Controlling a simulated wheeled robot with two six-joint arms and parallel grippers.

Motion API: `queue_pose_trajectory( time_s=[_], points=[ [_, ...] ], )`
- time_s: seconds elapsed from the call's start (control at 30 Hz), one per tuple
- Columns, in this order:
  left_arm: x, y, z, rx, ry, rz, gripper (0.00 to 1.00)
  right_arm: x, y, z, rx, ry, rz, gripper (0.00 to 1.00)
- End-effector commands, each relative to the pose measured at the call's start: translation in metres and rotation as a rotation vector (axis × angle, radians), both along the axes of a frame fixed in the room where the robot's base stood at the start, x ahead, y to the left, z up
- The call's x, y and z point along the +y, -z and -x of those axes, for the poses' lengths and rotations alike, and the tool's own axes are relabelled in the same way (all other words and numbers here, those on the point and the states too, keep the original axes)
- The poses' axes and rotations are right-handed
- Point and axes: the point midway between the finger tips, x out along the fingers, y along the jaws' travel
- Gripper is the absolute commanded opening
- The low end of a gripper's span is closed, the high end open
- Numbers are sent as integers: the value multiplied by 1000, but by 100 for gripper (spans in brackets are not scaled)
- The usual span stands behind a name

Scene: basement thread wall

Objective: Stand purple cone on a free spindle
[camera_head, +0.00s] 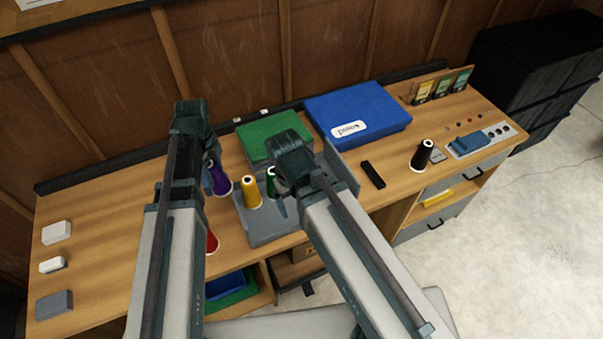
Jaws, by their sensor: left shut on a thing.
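The purple cone (219,181) stands about upright at the left edge of the grey spindle stand (262,228). My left gripper (210,163) is shut on the purple cone, with its fingers partly hidden behind my wrist. I cannot tell whether the cone's base touches anything. A yellow cone (251,192) and a green cone (271,183) stand on the stand. My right gripper (285,204) is over the stand beside the green cone, and its fingers are mostly hidden. No bare spindle shows clearly, as my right arm covers part of the stand.
A red cone (212,241) is partly hidden by my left arm. A green box (266,139) and a blue box (357,113) lie behind the stand. A black cone (422,155) stands at the right. The bench's left part is mostly clear, with small blocks (54,306) along its edge.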

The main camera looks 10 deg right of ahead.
Motion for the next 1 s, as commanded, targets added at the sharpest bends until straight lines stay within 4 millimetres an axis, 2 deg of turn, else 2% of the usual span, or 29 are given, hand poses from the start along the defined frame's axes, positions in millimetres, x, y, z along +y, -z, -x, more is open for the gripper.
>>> queue_pose_trajectory(
  time_s=[0.27, 1.0],
  points=[
    [-3, 0, -1, -2, 3, 6, 0, 0, 0, 0, 0, 0, 0, 91],
    [-1, -20, 0, -1, 1, 1, 0, 0, -20, 0, 0, 0, 0, 91]
  ],
)
